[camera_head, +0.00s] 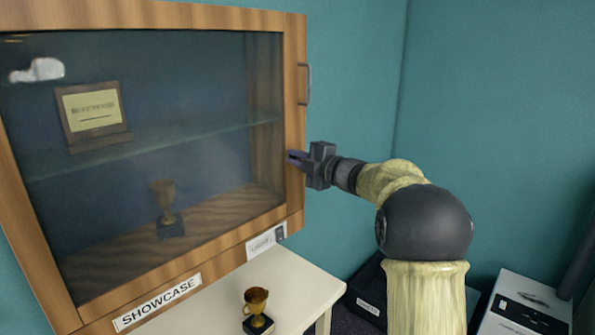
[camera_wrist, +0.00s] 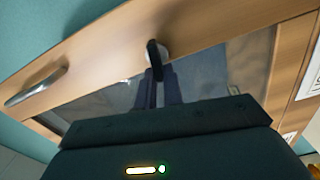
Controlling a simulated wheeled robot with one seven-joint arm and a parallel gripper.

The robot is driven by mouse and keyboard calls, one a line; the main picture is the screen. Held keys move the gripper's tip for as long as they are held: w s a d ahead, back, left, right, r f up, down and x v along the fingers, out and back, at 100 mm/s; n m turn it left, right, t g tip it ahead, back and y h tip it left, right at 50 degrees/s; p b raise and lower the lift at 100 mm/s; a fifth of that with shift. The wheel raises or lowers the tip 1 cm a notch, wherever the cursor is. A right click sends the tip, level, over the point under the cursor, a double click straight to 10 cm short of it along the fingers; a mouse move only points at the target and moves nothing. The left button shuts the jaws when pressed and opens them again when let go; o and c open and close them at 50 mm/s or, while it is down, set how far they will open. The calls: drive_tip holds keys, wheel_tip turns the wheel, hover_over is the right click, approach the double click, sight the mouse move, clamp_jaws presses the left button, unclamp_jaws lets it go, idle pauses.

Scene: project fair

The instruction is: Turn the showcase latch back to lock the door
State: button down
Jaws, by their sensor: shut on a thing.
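The showcase (camera_head: 294,115) is a wooden cabinet on the wall with a glass door, which looks closed. My gripper (camera_head: 292,158) is at the right edge of the door frame, below the door handle (camera_head: 304,84). In the wrist view the latch (camera_wrist: 154,52) is a dark lever on a round silver base on the wooden frame. My gripper (camera_wrist: 160,92) is shut on the latch lever there. In the head view the latch is hidden by the fingers. The handle also shows in the wrist view (camera_wrist: 36,86), left of the latch.
Behind the glass are a framed plaque (camera_head: 93,112) and a trophy cup (camera_head: 166,203). A small trophy (camera_head: 257,309) stands on the white table (camera_head: 301,290) below the showcase. A dark box (camera_head: 369,295) and a white box (camera_head: 525,305) are at the lower right.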

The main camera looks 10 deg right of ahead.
drive_tip(key=shift+f+n+b, duration=0.25)
drive_tip(key=shift+n+b, duration=0.7)
drive_tip(key=shift+n, duration=0.05)
drive_tip(key=c, duration=1.5)
unclamp_jaws()
drive_tip(key=b+v, duration=0.2)
drive_tip(key=v, duration=1.5)
drive_tip(key=shift+s+d+b, duration=0.1)
drive_tip(key=shift+s+b, duration=0.1)
drive_tip(key=shift+b, duration=0.1)
drive_tip(key=shift+w, duration=0.1)
